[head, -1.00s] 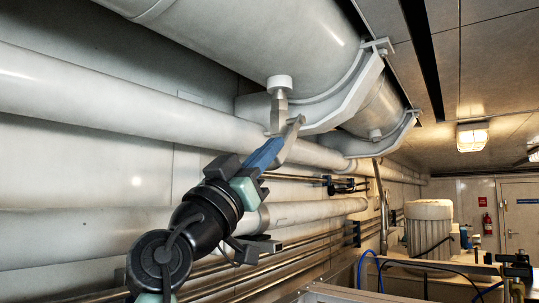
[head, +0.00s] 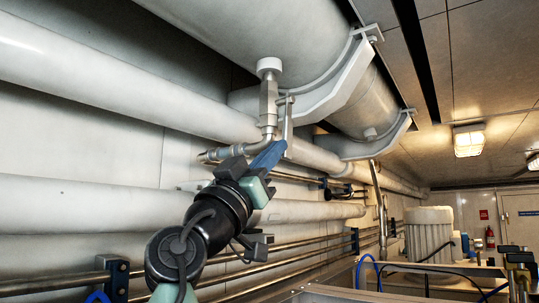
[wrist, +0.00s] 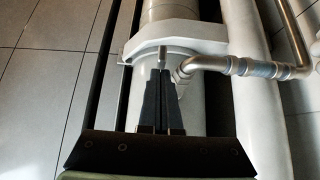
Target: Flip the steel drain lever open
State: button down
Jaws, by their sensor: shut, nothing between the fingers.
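The steel drain valve (head: 268,104) hangs under the large overhead pipe in the head view, below a white collar. A bent outlet pipe (head: 226,153) runs left from it. The narrow steel lever (head: 288,118) is on the valve's right side and points roughly downward, its lower end behind or beside my fingertips. My gripper (head: 272,153) has its blue fingers close below the valve, near the lever. In the wrist view, my black fingers (wrist: 162,78) are together and empty, with a small grey piece, perhaps the lever, just beyond the tips. Contact is unclear.
The large overhead pipe (head: 240,30) and its white bracket (head: 340,88) are close above my gripper. Long wall pipes (head: 110,100) run behind it. A pale motor (head: 428,232) and hoses stand lower right. Open room lies to the right.

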jog(key=shift+w+d+f+b, duration=0.35)
jog(key=shift+w+d, duration=0.1)
jog(key=shift+w, duration=0.15)
jog(key=shift+w+d, duration=0.1)
jog(key=shift+d, duration=0.05)
dwell(0.3)
